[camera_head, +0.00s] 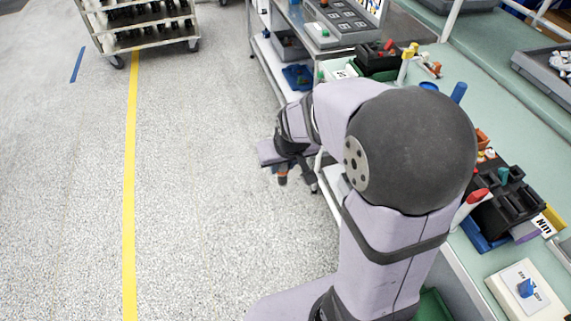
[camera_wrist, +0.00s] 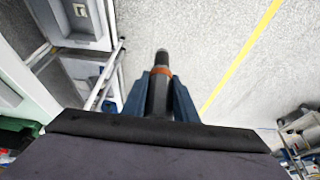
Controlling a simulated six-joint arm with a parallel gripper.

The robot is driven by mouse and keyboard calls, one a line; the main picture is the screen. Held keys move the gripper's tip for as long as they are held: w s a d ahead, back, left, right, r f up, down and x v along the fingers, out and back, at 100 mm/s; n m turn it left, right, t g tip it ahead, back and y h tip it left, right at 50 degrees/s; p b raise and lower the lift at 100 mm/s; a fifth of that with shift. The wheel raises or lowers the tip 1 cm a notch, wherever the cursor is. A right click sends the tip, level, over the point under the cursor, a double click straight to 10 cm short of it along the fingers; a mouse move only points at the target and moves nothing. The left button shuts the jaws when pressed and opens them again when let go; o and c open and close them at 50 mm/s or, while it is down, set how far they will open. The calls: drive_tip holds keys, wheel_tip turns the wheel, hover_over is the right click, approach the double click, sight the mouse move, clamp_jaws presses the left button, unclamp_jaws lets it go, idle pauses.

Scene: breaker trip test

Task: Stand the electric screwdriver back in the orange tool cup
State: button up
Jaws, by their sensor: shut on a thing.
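My gripper (camera_wrist: 160,98) is shut on the electric screwdriver (camera_wrist: 160,72), a dark tool with an orange ring, between its two blue fingers. The screwdriver points away from the wrist, with the floor behind it in the wrist view. In the head view my gripper (camera_head: 296,176) is out over the floor, left of the bench. A small orange and dark part of the screwdriver (camera_head: 283,174) shows below it. I cannot clearly make out the orange tool cup; a small orange thing (camera_head: 483,138) shows on the bench, partly hidden by my arm.
The green bench (camera_head: 500,95) runs along the right, with black fixtures (camera_head: 508,205), a blue-knobbed box (camera_head: 525,292) and a grey tray (camera_head: 545,75). A shelf with bins (camera_head: 290,45) stands at the top. A cart (camera_head: 145,35) is at upper left. The floor at left is clear.

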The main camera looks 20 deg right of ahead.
drive_tip(key=w+d+r+m+p, duration=0.1)
drive_tip(key=d+r+p, duration=0.25)
drive_tip(key=d, duration=0.35)
drive_tip(key=w+d+r+m+h+p, duration=0.1)
drive_tip(key=d+r+m+p, duration=0.2)
drive_tip(key=d, duration=0.4)
drive_tip(key=w+d+r+p, duration=0.1)
drive_tip(key=d+r+p, duration=0.25)
drive_tip(key=d, duration=0.35)
drive_tip(key=s+d+r+m+p, duration=0.1)
drive_tip(key=s+d+r+p, duration=0.1)
drive_tip(key=d, duration=0.9)
drive_tip(key=s+d+r+m+h+p, duration=0.1)
drive_tip(key=s+d+p, duration=0.4)
drive_tip(key=d, duration=0.7)
drive_tip(key=s+d+r+m+g+h+p, duration=0.1)
drive_tip(key=s+d+r+p, duration=0.3)
drive_tip(key=d, duration=0.7)
drive_tip(key=shift+s+d+r+m, duration=0.15)
drive_tip(key=shift+s+r+m, duration=0.15)
drive_tip(key=shift+m, duration=0.6)
drive_tip(key=shift+f, duration=0.1)
drive_tip(key=shift+f+b, duration=1.85)
drive_tip(key=shift+f, duration=1)
drive_tip(key=shift+f+b, duration=1.95)
drive_tip(key=shift+f, duration=0.75)
